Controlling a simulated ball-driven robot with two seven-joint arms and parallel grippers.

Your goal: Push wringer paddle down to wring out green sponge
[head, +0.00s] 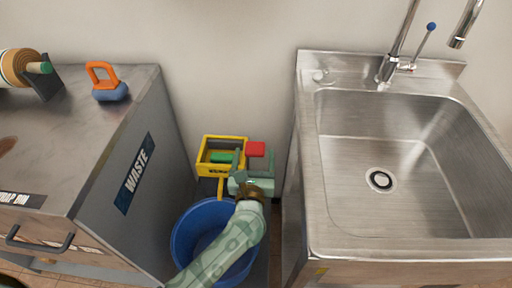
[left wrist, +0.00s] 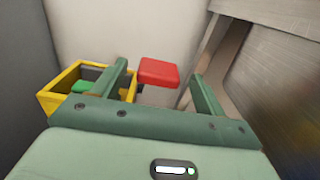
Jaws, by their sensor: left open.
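The yellow wringer (head: 206,167) sits at the back of the blue bucket, between the cabinet and the sink. The green sponge (head: 221,157) lies inside the wringer; it also shows in the left wrist view (left wrist: 81,87). The red wringer paddle (head: 255,148) stands to the right of the wringer, raised; in the left wrist view (left wrist: 158,71) it appears between my fingers, beyond their tips. My left gripper (head: 243,165) is open, close to the paddle, with no clear contact visible. My right gripper is not in view.
The blue bucket (head: 183,235) is partly hidden by my left arm. A waste cabinet (head: 150,215) stands left, with an orange-handled blue scrubber (head: 109,91) on top. A steel sink (head: 330,190) stands right. The gap between them is narrow.

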